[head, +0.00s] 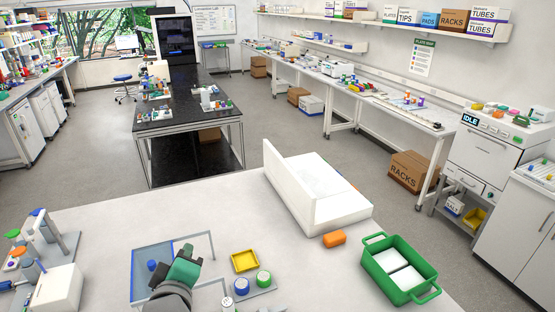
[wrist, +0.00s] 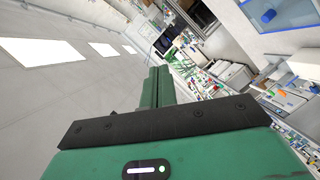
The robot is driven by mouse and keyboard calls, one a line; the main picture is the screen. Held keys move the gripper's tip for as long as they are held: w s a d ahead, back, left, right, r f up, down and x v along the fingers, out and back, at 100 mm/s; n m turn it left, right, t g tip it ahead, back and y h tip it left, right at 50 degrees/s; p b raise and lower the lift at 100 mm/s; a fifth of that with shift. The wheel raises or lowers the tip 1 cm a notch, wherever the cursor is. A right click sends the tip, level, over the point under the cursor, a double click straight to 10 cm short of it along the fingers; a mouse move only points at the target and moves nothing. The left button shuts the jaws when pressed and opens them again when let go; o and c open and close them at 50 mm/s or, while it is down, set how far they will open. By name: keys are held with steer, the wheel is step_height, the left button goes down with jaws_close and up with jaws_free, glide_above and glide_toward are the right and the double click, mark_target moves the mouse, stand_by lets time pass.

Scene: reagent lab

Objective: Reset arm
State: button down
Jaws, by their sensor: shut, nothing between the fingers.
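My gripper (head: 187,249) shows in the head view as a green and dark grey shape over the near white table (head: 330,275), at the bottom centre. It overlaps the blue-edged frame (head: 133,275) in the picture; the gap between them cannot be judged. In the wrist view my gripper (wrist: 158,72) has its green fingers together, with nothing held between them. The wrist camera is tilted strongly, with ceiling lights at the left and the room slanted at the right. The blue-capped item (head: 151,265) stands beside my gripper in the head view.
Right of my gripper are a yellow tray (head: 245,261), green-lidded and blue-lidded jars (head: 263,279), an orange block (head: 334,238) and a green basket (head: 375,281) with white contents. A white L-shaped unit (head: 340,207) stands behind. Pipettes on a stand (head: 68,245) are at left. Bare tabletop lies between.

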steer(key=s+d+r+m+t, duration=0.2)
steer(key=d+r, duration=0.2)
steer(key=r, duration=0.3)
steer(key=s+d+r+m+t, duration=0.1)
steer(key=s+d+r+m, duration=0.2)
steer(key=r, duration=0.4)
steer(key=s+d+r+m+t+h, duration=0.1)
steer(key=s+d+r+m+t, duration=0.2)
steer(key=s+d+r, duration=0.3)
steer(key=s+d+r+m+t+p, duration=0.1)
steer(key=s+d+r+m+t, duration=0.2)
steer(key=s+r, duration=0.7)
steer(key=d+r+m, duration=0.2)
steer(key=d+r, duration=0.1)
steer(key=r, duration=0.1)
steer(key=shift+s+d+r+t+h+p, duration=0.2)
steer(key=shift+s+d+t+h+p, duration=0.1)
steer(key=shift+d+h, duration=0.1)
steer(key=shift+w, duration=0.1)
stand_by(3.2)
